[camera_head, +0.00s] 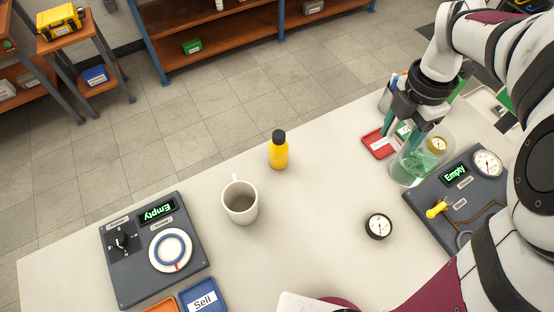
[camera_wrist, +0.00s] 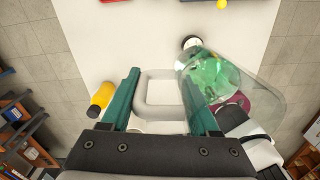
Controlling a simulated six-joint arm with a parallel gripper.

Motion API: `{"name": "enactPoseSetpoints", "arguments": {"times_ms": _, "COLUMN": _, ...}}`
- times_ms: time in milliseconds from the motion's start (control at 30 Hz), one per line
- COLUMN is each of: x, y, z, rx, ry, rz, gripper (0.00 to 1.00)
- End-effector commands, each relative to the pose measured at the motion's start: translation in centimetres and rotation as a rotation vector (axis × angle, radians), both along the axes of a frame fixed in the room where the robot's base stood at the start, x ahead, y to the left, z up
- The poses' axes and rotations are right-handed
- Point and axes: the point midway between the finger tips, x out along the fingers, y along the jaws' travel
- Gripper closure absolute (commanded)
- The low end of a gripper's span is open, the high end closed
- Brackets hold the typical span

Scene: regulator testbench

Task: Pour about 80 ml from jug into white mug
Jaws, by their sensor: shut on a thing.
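The jug (camera_head: 408,168) is clear, with green liquid low inside, at the right of the table in the head view. It fills the right centre of the wrist view (camera_wrist: 222,75). My gripper (camera_head: 398,138) is shut on the jug's pale, loop-shaped handle; its teal fingers (camera_wrist: 163,100) lie on either side of the loop in the wrist view. I cannot tell whether the jug touches the table. The white mug (camera_head: 240,203) stands upright near the table's middle, left of and apart from the jug. Its inside looks empty.
A yellow bottle (camera_head: 279,153) stands behind the mug. A loose black gauge (camera_head: 378,225) lies between mug and jug. Test panels stand at left (camera_head: 125,270) and right (camera_head: 425,205). A red box (camera_head: 378,145) is beside the jug. The table right of the mug is mostly clear.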

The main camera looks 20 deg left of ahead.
Motion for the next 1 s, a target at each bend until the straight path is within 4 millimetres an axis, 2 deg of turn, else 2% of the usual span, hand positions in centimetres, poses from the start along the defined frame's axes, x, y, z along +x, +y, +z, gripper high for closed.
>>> {"name": "enactPoseSetpoints", "arguments": {"times_ms": 267, "x": 1.5, "y": 3.4, "z": 0.1, "rx": 0.0, "ry": -0.001, "rz": 0.098, "gripper": 1.0}}
{"name": "enactPoseSetpoints", "arguments": {"times_ms": 467, "x": 2.8, "y": 7.8, "z": 0.2, "rx": -0.001, "ry": -0.001, "rz": 0.209, "gripper": 1.0}}
{"name": "enactPoseSetpoints", "arguments": {"times_ms": 567, "x": 3.3, "y": 10.6, "z": 0.3, "rx": 0.0, "ry": -0.001, "rz": 0.277, "gripper": 1.0}}
{"name": "enactPoseSetpoints", "arguments": {"times_ms": 733, "x": 3.6, "y": 17.1, "z": 0.3, "rx": 0.001, "ry": -0.002, "rz": 0.429, "gripper": 1.0}}
{"name": "enactPoseSetpoints", "arguments": {"times_ms": 900, "x": 2.8, "y": 23.3, "z": 0.2, "rx": 0.001, "ry": -0.002, "rz": 0.568, "gripper": 1.0}}
{"name": "enactPoseSetpoints", "arguments": {"times_ms": 1000, "x": 2.1, "y": 26.0, "z": 0.1, "rx": 0.002, "ry": -0.004, "rz": 0.628, "gripper": 1.0}}
